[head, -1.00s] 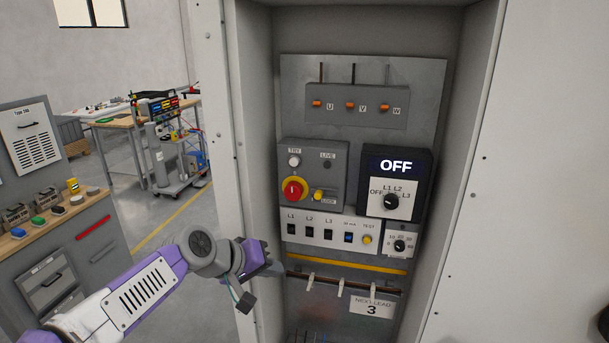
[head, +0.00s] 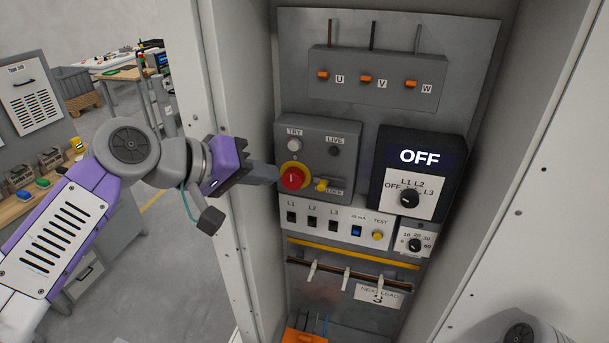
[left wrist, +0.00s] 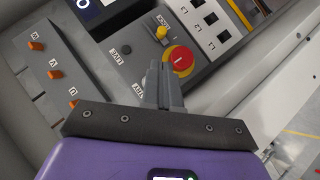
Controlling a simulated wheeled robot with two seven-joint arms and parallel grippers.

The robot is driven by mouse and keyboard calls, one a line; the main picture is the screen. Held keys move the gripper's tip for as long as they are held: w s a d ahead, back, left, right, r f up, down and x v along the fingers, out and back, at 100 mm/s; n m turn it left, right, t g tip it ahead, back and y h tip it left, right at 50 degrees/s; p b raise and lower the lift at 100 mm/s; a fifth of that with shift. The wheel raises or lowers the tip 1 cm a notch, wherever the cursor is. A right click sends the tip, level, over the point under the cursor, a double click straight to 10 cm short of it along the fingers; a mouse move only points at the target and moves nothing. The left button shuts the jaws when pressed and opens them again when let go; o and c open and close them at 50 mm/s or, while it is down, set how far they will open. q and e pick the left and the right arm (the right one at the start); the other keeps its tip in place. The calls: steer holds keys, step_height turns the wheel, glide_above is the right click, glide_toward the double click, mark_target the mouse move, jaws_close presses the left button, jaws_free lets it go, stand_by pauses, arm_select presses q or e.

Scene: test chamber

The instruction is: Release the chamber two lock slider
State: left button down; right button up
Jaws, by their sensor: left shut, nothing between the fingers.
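The yellow lock slider (head: 322,184) sits on the grey control box (head: 345,155), beside its LOCK label. It is to the right of and just below the red rotary knob (head: 292,178) with its yellow ring. The slider also shows in the left wrist view (left wrist: 161,32), above and left of the red knob (left wrist: 179,61). My left gripper (head: 274,174) is shut and empty, its fingertips at the left edge of the red knob. In the left wrist view its fingers (left wrist: 163,75) point toward the box; contact is unclear. My right gripper is not in view.
An OFF display unit (head: 420,175) with a selector dial stands right of the box. Below are a switch row (head: 335,225) and a yellow bar (head: 350,252). Orange terminals (head: 366,79) are above. The cabinet walls (head: 240,110) enclose both sides.

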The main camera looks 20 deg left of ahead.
arm_select(q)
glide_toward(319, 181)
steer(key=x, duration=0.5)
steer(key=shift+w+d+p, duration=0.1)
steer(key=shift+d+p, duration=0.25)
steer(key=shift+p, duration=0.05)
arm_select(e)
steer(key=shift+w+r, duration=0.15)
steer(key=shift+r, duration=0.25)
arm_select(q)
steer(key=shift+d+p, duration=0.3)
steer(key=shift+d, duration=1.1)
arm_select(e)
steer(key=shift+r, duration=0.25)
arm_select(q)
steer(key=shift+a, duration=0.1)
steer(key=shift+s+a+r, duration=0.15)
steer(key=shift+s+r, duration=0.05)
steer(key=p+v, duration=0.1)
steer(key=v, duration=0.8)
steer(key=shift+s, duration=0.3)
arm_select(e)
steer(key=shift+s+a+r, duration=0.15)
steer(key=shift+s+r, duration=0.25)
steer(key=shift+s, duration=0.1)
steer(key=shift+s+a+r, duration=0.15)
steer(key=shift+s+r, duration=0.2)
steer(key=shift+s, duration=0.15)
